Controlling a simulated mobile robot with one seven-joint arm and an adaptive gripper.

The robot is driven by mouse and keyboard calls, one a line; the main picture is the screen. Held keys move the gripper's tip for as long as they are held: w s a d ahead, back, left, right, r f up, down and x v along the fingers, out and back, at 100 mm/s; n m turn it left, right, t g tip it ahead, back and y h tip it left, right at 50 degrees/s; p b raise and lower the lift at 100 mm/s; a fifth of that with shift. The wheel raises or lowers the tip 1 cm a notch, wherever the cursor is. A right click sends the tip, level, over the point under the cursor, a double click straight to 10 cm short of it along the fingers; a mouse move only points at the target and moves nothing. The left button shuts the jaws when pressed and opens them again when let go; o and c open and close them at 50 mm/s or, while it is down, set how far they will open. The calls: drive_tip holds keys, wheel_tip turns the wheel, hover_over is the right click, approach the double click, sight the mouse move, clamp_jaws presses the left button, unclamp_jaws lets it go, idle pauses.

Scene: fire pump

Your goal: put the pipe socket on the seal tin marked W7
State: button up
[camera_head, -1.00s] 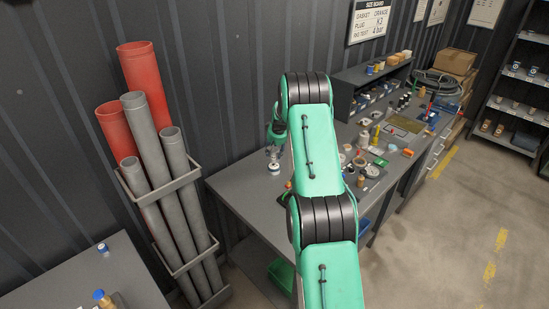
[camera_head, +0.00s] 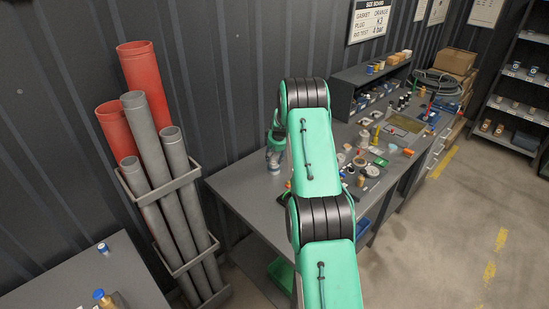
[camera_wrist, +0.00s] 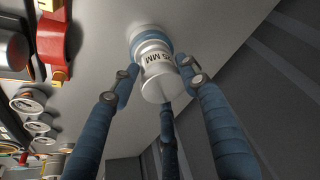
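A white cylinder (camera_wrist: 155,62) with a blue band and a label ending in "5 MM" stands on the grey bench. I take it for the pipe socket. In the head view this white piece (camera_head: 273,168) is partly covered, near the bench's left end. My gripper (camera_wrist: 160,80) has its blue-grey fingers around the cylinder in the wrist view, with fingertips close beside it; whether they press on it is unclear. My gripper also shows in the head view (camera_head: 275,152). Several round tins (camera_wrist: 27,101) lie left in the wrist view. No W7 mark is readable.
The bench (camera_head: 238,185) is bare around the white piece. Small parts and tins (camera_head: 371,171) crowd it right of my arm. A rack of red and grey pipes (camera_head: 170,190) stands to the left. The ribbed wall (camera_head: 225,80) is close behind.

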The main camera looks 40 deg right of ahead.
drive_tip(key=o, duration=0.4)
drive_tip(key=shift+o, duration=0.2)
drive_tip(key=shift+r, duration=0.15)
drive_tip(key=v, duration=1.2)
idle(0.5)
